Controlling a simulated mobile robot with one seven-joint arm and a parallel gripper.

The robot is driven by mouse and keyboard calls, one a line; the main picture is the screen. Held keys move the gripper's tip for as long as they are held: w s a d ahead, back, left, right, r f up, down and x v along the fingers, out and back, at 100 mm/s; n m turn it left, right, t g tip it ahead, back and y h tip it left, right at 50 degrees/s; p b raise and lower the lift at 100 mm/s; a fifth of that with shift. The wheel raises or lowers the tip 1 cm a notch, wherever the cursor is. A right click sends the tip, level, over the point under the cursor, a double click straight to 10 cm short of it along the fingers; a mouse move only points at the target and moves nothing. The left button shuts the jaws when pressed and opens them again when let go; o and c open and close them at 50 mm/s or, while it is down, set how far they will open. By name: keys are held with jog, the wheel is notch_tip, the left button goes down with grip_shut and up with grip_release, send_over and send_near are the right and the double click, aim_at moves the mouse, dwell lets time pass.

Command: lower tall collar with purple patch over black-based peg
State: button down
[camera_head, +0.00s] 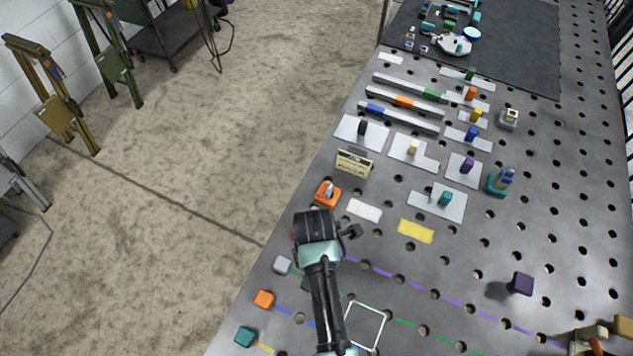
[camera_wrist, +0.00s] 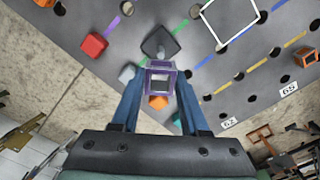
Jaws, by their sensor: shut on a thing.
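My gripper (camera_wrist: 160,86) is shut on the collar (camera_wrist: 150,66), a square frame with purple and grey sides, held between two blue fingers in the wrist view. The black-based peg (camera_wrist: 161,41) stands just beyond the collar, with a dark square base and a greyish post pointing toward it. The collar looks beside or above the post, not around it; the exact height gap cannot be told. In the head view my arm hides the fingertips and collar, and the peg is mostly hidden.
Near the table edge are a red block (camera_wrist: 93,45), grey block (camera_head: 282,264), orange block (camera_head: 264,298) and teal block (camera_head: 244,336). A white square outline (camera_head: 382,333) lies right of my arm. A dark purple block (camera_head: 521,284) stands farther right, with free perforated table between.

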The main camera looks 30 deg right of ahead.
jog(key=shift+s+d+n, duration=0.1)
jog(key=shift+d+n, duration=0.05)
jog(key=shift+n, duration=0.15)
notch_tip(320, 180, down, 5)
jog(key=b, duration=0.5)
jog(key=shift+r, duration=0.15)
jog(key=shift+f+b, duration=1.05)
jog(key=shift+f, duration=0.65)
dwell(0.5)
jog(key=shift+c, duration=1.7)
grip_release()
notch_tip(320, 180, up, 13)
jog(key=b, duration=0.1)
jog(key=shift+b, duration=0.3)
